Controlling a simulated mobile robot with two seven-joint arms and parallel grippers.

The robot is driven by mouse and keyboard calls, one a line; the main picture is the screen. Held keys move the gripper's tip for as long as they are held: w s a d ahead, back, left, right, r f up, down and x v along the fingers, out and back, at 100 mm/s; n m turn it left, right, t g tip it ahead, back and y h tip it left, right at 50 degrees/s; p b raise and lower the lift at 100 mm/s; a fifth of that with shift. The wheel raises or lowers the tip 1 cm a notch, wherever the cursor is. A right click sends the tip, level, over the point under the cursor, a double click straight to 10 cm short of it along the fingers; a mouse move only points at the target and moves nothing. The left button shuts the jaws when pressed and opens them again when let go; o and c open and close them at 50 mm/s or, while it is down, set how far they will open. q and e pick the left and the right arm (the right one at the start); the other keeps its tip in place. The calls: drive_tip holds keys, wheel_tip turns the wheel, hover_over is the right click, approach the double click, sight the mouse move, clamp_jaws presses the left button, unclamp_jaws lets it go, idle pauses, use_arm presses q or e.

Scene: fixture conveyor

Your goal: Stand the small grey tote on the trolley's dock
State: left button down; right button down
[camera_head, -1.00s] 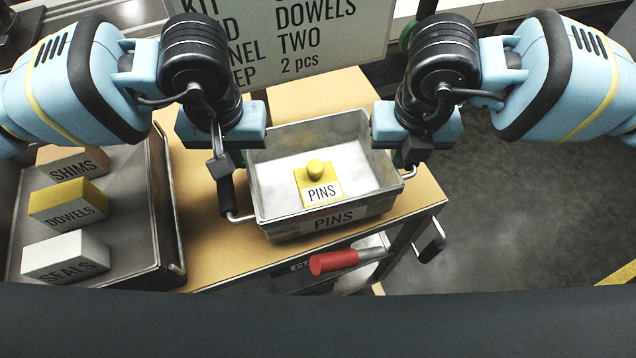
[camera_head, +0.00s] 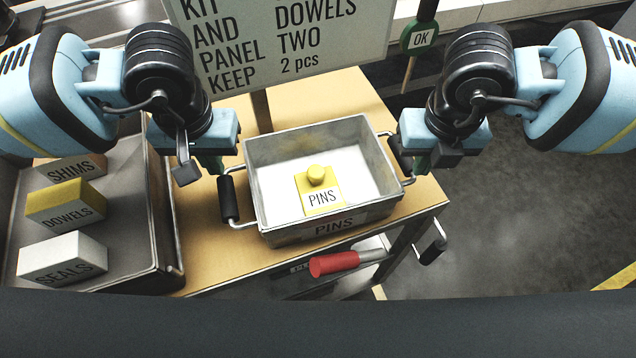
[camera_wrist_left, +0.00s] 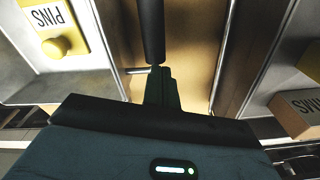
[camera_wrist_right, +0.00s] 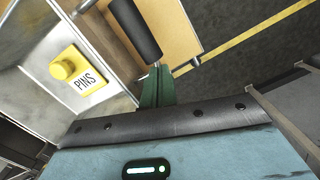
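The small grey tote (camera_head: 256,196) stands on the wooden top of the trolley (camera_head: 215,255), its PINS label facing me. A yellow PINS block (camera_head: 320,192) is inside it. I cannot make out a dock outline under the tote. Its black left handle (camera_head: 228,198) and right handle (camera_head: 400,152) stick out at the sides. My left gripper (camera_head: 210,165) is just above and left of the left handle, apart from it. My right gripper (camera_head: 424,160) is just right of the right handle. In both wrist views the green fingers are near the handles; their opening is unclear.
A larger grey tray (camera_head: 160,215) at left holds the SHIMS (camera_head: 72,168), DOWELS (camera_head: 66,205) and SEALS (camera_head: 62,258) blocks. A sign (camera_head: 290,40) stands behind the tote. A red handle (camera_head: 333,263) is at the trolley's front. Open floor lies to the right.

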use_arm(q)
drive_tip(key=c, duration=1.7)
unclamp_jaws()
use_arm(e)
drive_tip(key=c, duration=2.1)
unclamp_jaws()
drive_tip(key=o, duration=0.4)
use_arm(q)
drive_tip(key=r, duration=0.8)
drive_tip(key=s+r, duration=0.1)
drive_tip(key=r, duration=0.3)
use_arm(e)
drive_tip(key=r, duration=0.8)
drive_tip(key=s+r, duration=0.1)
drive_tip(key=r, duration=0.3)
drive_tip(key=shift+w, duration=0.1)
